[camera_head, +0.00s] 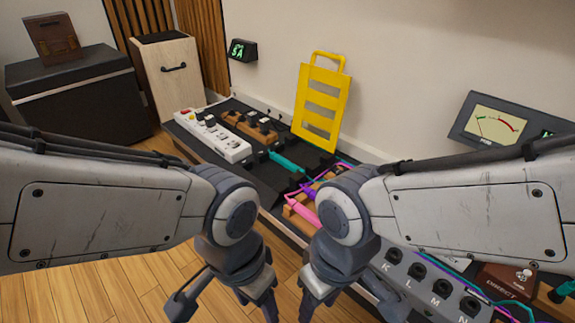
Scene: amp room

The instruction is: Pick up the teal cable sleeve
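The teal cable sleeve (287,162) is a short teal tube lying on the dark board, between the white power strip and the pink and purple sleeves. Both my grippers are in front of it, low in the picture and apart from it. My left gripper (224,305) is open and empty above the wooden floor. My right gripper (348,307) is open and empty in front of the board's near edge. Its fingertips are partly cut off by the bottom of the picture.
A white power strip (212,136) and a brown wooden block (250,127) lie left of the sleeve. A yellow slotted panel (320,105) stands behind it. Pink (303,213) and purple (309,192) sleeves lie right of it. A grey lettered jack box (433,285) is further right.

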